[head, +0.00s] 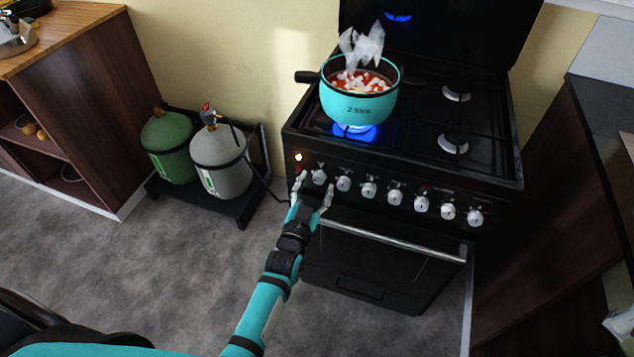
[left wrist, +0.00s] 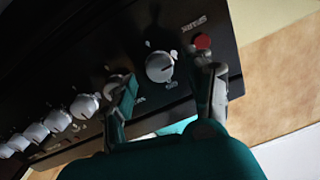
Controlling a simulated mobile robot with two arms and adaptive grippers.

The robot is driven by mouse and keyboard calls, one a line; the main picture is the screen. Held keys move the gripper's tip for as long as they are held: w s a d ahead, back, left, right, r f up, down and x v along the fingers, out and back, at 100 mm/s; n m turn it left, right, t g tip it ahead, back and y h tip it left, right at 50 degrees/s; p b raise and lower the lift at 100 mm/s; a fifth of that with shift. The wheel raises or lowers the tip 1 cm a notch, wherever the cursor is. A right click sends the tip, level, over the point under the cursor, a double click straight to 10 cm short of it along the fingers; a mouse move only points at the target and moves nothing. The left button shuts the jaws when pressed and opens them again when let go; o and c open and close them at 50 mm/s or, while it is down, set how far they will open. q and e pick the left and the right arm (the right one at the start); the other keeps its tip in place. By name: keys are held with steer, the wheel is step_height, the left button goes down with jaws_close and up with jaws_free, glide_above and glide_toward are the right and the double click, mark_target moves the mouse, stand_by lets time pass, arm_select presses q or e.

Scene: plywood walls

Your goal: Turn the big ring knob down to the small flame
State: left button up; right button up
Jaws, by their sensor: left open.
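The black stove (head: 400,250) has a row of several silver knobs along its front. The leftmost knob (head: 319,177) sits below the lit front-left burner; it also shows in the left wrist view (left wrist: 160,67). Its label is too small to read, so I cannot tell which knob is the big ring's. A blue flame (head: 354,131) burns under a teal pot (head: 358,103) of red food with steam. My left gripper (head: 316,184) is open in front of the leftmost knob, one finger on each side. In the left wrist view, the fingers (left wrist: 170,80) are apart with that knob between them.
An oven handle (head: 390,240) runs below the knobs. A green gas bottle (head: 168,148) and a grey one (head: 218,148) stand left of the stove. A wooden-topped cabinet (head: 75,120) is at far left. The grey floor (head: 180,260) in front is clear.

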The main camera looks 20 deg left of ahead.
arm_select(q)
steer(key=shift+w, duration=0.85)
steer(key=shift+c, duration=0.2)
jaws_close()
